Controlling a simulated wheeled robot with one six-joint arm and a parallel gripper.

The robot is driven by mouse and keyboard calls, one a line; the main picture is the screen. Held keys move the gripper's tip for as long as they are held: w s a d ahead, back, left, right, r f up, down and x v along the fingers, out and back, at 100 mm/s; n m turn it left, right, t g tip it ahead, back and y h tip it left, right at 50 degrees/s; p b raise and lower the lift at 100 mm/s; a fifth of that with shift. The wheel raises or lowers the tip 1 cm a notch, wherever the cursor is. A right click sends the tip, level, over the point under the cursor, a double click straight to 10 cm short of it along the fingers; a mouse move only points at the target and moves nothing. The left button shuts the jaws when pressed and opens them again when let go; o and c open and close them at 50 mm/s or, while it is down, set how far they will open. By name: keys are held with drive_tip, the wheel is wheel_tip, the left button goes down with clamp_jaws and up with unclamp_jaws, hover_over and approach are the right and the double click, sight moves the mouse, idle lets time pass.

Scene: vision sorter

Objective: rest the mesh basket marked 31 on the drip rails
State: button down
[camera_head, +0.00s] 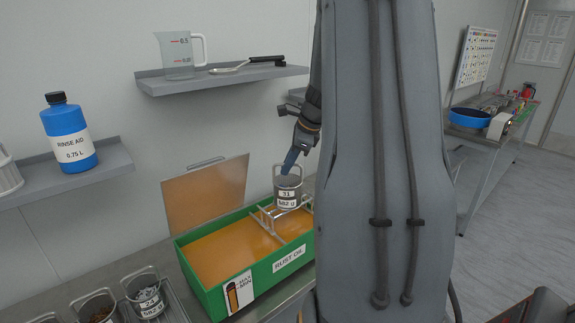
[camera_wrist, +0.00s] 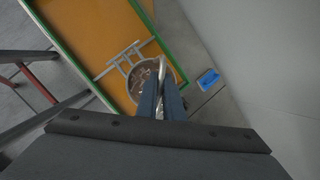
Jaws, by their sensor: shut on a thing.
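The mesh basket marked 31 (camera_head: 288,190) hangs upright by its handle over the right part of the green tank (camera_head: 240,292). My gripper (camera_head: 288,168) is shut on its handle from above; the wrist view shows the jaws (camera_wrist: 161,92) closed at the handle and the basket (camera_wrist: 142,82) with dark parts in it. The pale drip rails (camera_head: 266,222) span the tank, and they show beside the basket in the wrist view (camera_wrist: 113,64). The basket's bottom is at or just above the rails; I cannot tell if it touches.
Other baskets (camera_head: 147,300) stand at the lower left. A shelf (camera_head: 225,76) is above on the wall. A small blue thing (camera_wrist: 208,78) lies beside the tank.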

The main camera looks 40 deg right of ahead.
drive_tip(key=c, duration=1.8)
unclamp_jaws()
drive_tip(key=shift+b+v, duration=1.3)
drive_tip(key=shift+v, duration=2.7)
drive_tip(key=shift+f, duration=0.1)
